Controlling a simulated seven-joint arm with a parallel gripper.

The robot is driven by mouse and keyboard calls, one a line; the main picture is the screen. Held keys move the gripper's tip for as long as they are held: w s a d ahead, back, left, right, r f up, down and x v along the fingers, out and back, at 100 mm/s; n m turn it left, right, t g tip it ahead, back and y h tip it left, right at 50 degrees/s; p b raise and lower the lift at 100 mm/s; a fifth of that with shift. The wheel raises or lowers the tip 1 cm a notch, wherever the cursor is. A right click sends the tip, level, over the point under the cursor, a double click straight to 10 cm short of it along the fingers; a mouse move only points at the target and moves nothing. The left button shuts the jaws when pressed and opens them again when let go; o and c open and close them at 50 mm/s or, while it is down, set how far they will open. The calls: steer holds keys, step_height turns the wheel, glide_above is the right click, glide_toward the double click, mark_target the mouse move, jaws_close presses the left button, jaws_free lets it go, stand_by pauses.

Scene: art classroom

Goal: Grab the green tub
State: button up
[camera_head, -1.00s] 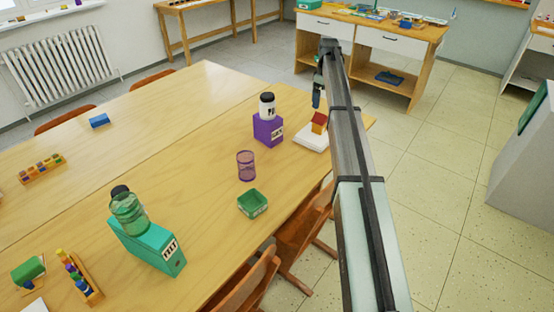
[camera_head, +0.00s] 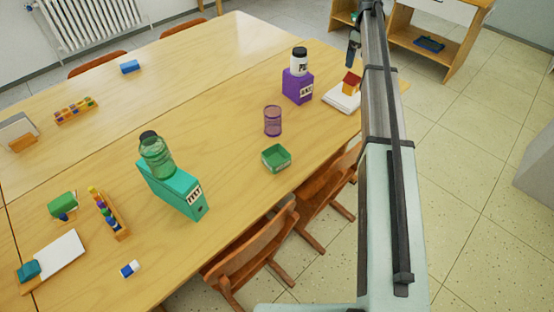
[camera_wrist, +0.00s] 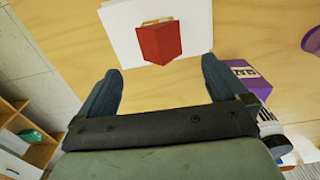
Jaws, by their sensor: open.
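The green tub (camera_head: 276,158), small, square and open-topped, sits upright on the wooden table (camera_head: 225,165) near its right edge. My gripper (camera_head: 352,50) hangs at the far right end of the table, well away from the tub. The wrist view shows my gripper (camera_wrist: 161,70) with fingers apart and nothing between them. Beyond the fingers are a red block (camera_wrist: 160,42) and a white slab (camera_wrist: 122,25). The tub does not show in the wrist view.
A purple mesh cup (camera_head: 273,121) stands just behind the tub. A purple box (camera_head: 297,88) carries a white jar (camera_head: 299,62). A teal binder (camera_head: 175,195) carries a green bottle (camera_head: 157,157). Wooden chairs (camera_head: 245,255) line the near edge. Table left of the tub is clear.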

steer(key=s+a+m, duration=0.5)
steer(key=s+a, duration=0.5)
steer(key=a, duration=0.3)
steer(key=m, duration=1.5)
glide_above(275, 163)
step_height(275, 163, down, 3)
steer(key=f, duration=0.8)
steer(key=shift+s+a+f, duration=0.15)
steer(key=shift+a, duration=0.1)
steer(key=shift+d+f, duration=0.2)
steer(key=shift+f, duration=2.45)
steer(key=c, duration=0.8)
